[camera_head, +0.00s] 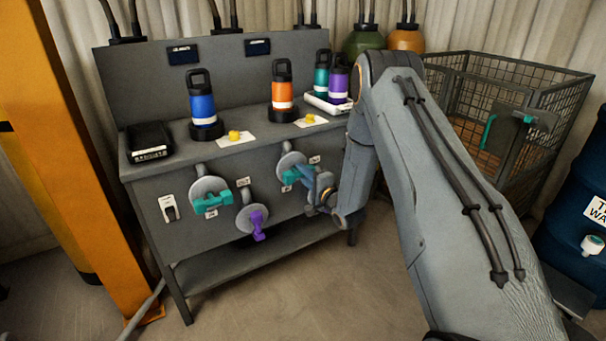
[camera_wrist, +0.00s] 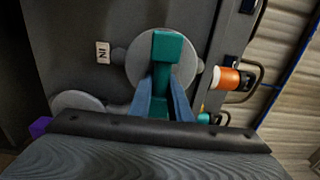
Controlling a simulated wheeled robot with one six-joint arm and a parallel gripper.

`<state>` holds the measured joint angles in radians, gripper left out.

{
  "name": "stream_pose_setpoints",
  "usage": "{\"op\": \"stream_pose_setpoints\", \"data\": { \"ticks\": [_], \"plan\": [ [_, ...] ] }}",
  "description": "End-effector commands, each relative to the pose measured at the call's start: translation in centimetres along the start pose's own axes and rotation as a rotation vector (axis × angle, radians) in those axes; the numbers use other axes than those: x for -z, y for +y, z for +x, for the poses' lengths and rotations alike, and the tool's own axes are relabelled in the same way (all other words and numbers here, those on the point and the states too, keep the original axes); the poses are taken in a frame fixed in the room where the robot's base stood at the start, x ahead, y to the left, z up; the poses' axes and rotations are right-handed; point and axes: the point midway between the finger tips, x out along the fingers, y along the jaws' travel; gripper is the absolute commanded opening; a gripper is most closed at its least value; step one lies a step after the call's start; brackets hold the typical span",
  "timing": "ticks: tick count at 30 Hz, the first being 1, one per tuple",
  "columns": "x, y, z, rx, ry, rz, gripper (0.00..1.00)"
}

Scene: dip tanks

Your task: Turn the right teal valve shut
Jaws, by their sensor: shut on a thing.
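The right teal valve (camera_head: 288,176) sits on a round grey disc on the front panel of the grey bench. In the wrist view its teal handle (camera_wrist: 168,46) runs up the picture across the disc. My gripper (camera_head: 306,175) reaches it from the right. In the wrist view the two blue fingers of my gripper (camera_wrist: 161,92) are shut on the handle, one on each side. The handle's near end is partly hidden by the fingers and the gripper body.
A left teal valve (camera_head: 213,202) and a purple valve (camera_head: 258,224) are on the same panel. Blue (camera_head: 203,105) and orange (camera_head: 282,92) bottles stand on the bench top. A wire cage (camera_head: 520,90) and a blue drum (camera_head: 575,210) stand right. An orange post (camera_head: 75,130) stands left.

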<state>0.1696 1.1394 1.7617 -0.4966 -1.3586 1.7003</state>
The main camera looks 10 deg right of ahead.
Motion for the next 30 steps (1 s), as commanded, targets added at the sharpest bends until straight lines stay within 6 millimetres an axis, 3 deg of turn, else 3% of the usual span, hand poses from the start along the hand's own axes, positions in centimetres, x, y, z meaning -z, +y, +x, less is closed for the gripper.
{"op": "stream_pose_setpoints", "data": {
  "ticks": [5,6,9,20,30],
  "plan": [
    [0.5,-0.2,0.0,0.004,0.009,0.001,0.00],
    [0.5,-0.2,0.0,0.003,0.009,0.001,0.24],
    [0.3,-0.1,0.0,0.002,0.007,0.000,0.36],
    [-0.1,0.0,-0.6,-0.001,0.000,0.000,0.36],
    [0.2,0.0,-5.8,0.000,0.005,0.000,0.36]
  ]
}}
